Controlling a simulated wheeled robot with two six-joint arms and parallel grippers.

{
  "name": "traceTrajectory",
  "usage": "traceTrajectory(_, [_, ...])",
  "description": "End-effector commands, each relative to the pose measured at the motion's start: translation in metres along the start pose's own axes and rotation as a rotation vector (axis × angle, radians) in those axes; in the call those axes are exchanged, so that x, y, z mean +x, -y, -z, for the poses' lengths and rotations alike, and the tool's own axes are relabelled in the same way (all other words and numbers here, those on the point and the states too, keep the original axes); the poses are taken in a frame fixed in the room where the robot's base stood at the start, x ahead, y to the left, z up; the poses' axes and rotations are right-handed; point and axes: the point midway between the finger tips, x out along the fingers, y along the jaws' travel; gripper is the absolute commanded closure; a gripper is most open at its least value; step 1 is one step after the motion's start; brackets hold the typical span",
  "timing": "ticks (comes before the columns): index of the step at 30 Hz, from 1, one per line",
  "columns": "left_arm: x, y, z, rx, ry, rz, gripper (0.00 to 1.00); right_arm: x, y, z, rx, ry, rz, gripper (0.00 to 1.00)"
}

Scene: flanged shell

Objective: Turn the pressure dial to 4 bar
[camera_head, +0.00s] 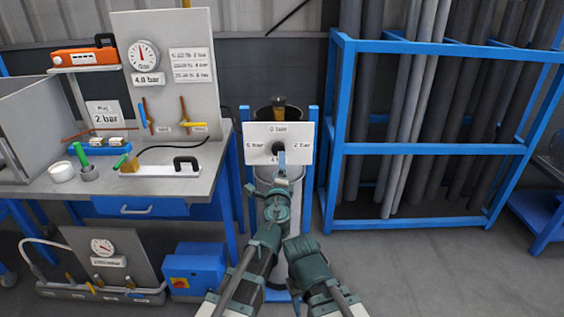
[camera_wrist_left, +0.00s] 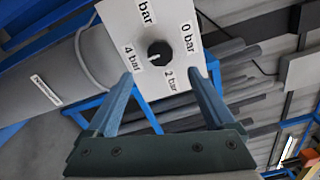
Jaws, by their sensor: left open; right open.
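My left gripper (camera_head: 281,158) is in front of the plate at the knob. Its open fingers (camera_wrist_left: 170,72) stand apart, with the knob beyond their tips; contact is not visible. My right gripper (camera_head: 307,258) is lower, its fingertips hidden.
A grey cylinder (camera_head: 265,178) stands behind the plate between blue posts. A blue pipe rack (camera_head: 410,148) is at right. Open floor (camera_head: 400,270) lies front right.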

Motion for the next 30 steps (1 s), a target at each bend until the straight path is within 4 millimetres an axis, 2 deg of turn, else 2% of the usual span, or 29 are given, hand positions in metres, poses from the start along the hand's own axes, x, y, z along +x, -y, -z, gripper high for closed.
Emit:
traceTrajectory(1, [-0.013, -0.001, -0.003, 0.000, 0.001, 0.000, 0.12, 0.000, 0.000, 0.000, 0.000, 0.000, 0.000, 0.50])
traceTrajectory(6, [-0.029, -0.002, -0.008, 0.000, 0.003, -0.001, 0.12, 0.000, 0.000, 0.000, 0.000, 0.000, 0.000, 0.50])
traceTrajectory(17, [-0.030, -0.003, -0.009, -0.002, 0.006, -0.002, 0.12, 0.000, 0.000, 0.000, 0.000, 0.000, 0.000, 0.50])
traceTrajectory(20, [-0.031, -0.010, -0.022, -0.049, 0.043, -0.027, 0.12, 0.000, 0.000, 0.000, 0.000, 0.000, 0.000, 0.50])
traceTrajectory(23, [-0.034, -0.033, -0.057, -0.190, 0.151, -0.105, 0.12, 0.000, 0.000, 0.000, 0.000, 0.000, 0.000, 0.50])
traceTrajectory(26, [-0.047, -0.076, -0.101, -0.405, 0.317, -0.237, 0.12, 0.000, 0.000, 0.000, 0.000, 0.000, 0.000, 0.50])
traceTrajectory(27, [-0.056, -0.096, -0.117, -0.497, 0.388, -0.301, 0.12, 0.000, 0.000, 0.000, 0.000, 0.000, 0.000, 0.50])
traceTrajectory(30, [-0.086, -0.147, -0.143, -0.721, 0.558, -0.472, 0.12, 0.000, 0.000, 0.000, 0.000, 0.000, 0.000, 0.50])
